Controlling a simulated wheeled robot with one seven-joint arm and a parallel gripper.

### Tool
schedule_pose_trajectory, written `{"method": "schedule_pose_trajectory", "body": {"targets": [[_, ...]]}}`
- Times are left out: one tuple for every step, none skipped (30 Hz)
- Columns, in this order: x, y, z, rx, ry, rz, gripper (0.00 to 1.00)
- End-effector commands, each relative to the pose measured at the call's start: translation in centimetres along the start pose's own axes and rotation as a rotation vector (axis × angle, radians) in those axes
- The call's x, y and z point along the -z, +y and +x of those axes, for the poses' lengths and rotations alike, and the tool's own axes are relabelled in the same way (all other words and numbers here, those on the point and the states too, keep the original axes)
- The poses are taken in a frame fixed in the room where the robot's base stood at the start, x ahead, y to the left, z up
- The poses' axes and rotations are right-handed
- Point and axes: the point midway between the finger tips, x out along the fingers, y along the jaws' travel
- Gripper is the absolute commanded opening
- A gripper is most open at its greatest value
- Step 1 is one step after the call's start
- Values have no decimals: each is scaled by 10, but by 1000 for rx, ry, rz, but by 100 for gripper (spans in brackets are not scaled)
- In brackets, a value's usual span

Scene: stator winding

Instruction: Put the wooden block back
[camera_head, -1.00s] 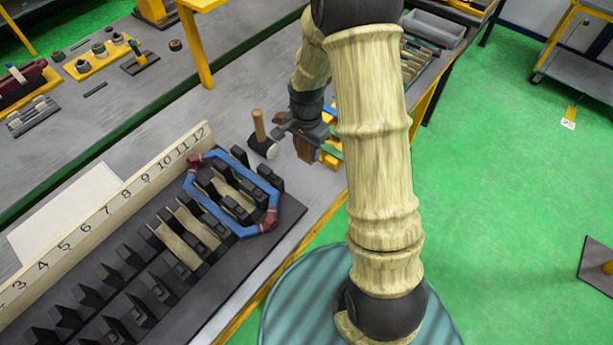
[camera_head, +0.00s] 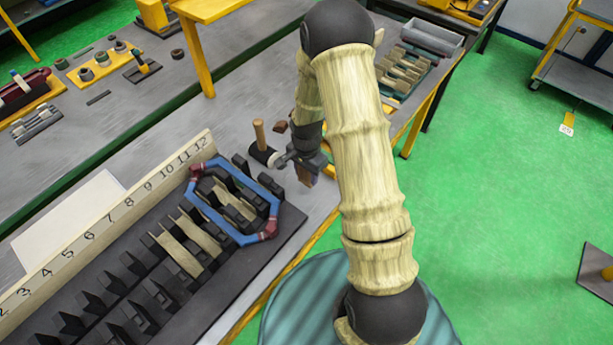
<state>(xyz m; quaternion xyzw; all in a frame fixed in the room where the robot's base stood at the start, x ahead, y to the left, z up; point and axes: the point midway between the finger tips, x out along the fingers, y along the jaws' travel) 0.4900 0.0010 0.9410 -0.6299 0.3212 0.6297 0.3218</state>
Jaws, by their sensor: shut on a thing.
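My gripper (camera_head: 299,163) hangs over the table's front side, right of the black slotted stator base. It is shut on a brown wooden block (camera_head: 304,177), of which only a part shows below the fingers. A mallet (camera_head: 259,133) with a wooden handle and black head stands just left of my gripper. A blue coil (camera_head: 207,207) with dark red corners lies around several pegs at the right end of the stator base (camera_head: 288,226).
A small brown piece (camera_head: 280,127) lies on the table behind my gripper. A numbered ruler strip (camera_head: 150,193) runs along the base. A grey tray (camera_head: 430,38) and a rack with pale strips (camera_head: 405,70) stand at the far right end. My arm hides part of the table.

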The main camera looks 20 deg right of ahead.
Motion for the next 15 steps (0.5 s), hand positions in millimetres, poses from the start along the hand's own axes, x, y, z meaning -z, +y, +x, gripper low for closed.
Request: {"method": "schedule_pose_trajectory", "body": {"targets": [[-1, 1, 6, -4, -3, -1, 7], [0, 1, 10, -4, -2, -2, 7], [0, 1, 15, -5, -2, -2, 7], [0, 1, 19, -4, -2, -2, 7], [0, 1, 21, -3, -1, -1, 7], [0, 0, 24, -2, -1, -1, 7], [0, 0, 25, -2, 0, -1, 7], [0, 0, 26, -1, 0, -1, 7], [0, 0, 26, -1, 0, -1, 7], [0, 0, 26, 0, 0, -1, 7], [0, 0, 26, 0, 0, -1, 7], [0, 0, 26, 0, 0, -1, 7], [0, 0, 26, 0, 0, -1, 7], [0, 0, 26, -1, 0, -1, 7], [0, 0, 26, -1, 0, -1, 7]]}}
